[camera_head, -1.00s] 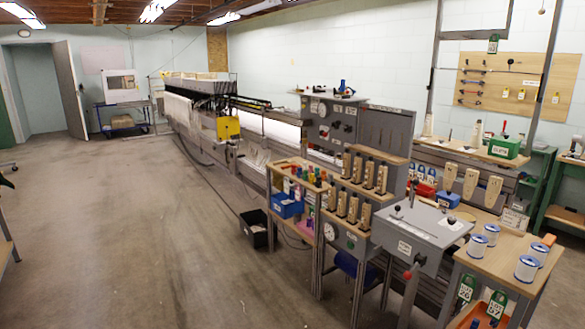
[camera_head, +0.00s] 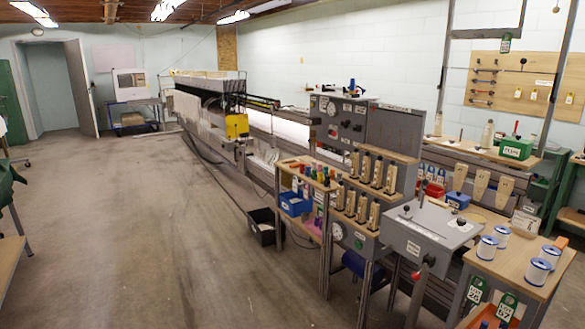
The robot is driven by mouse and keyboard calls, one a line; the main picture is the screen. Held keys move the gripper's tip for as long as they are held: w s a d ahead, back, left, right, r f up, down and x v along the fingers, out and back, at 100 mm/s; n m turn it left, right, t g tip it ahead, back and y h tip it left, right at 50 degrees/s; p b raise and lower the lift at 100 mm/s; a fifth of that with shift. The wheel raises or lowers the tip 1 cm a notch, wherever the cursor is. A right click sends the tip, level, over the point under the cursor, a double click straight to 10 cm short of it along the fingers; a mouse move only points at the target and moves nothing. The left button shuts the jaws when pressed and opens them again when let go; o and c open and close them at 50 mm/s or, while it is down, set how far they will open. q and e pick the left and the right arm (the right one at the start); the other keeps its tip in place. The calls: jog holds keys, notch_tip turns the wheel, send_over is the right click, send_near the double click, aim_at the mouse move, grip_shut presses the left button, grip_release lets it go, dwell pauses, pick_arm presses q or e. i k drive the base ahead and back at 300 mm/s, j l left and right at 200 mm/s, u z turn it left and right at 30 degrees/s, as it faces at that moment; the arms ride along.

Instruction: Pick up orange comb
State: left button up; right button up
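I cannot make out an orange comb for certain. Another small orange item (camera_head: 291,163) lies on the small wooden shelf unit in the middle, near several coloured bottles or spools. Neither of my grippers is in view.
A grey box table (camera_head: 425,235) with a red-knobbed lever stands at the front right. Racks of wooden-topped shuttles (camera_head: 365,185) stand behind it. A black crate (camera_head: 262,228) is on the floor. The concrete floor (camera_head: 120,230) at the left is open.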

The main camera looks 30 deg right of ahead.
aim_at(306, 163)
jog(key=i+l+z, duration=0.25)
jog(key=i, duration=0.25)
jog(key=i+z, duration=0.25)
jog(key=i, duration=0.25)
jog(key=i+z, duration=0.1)
jog(key=i, duration=1.65)
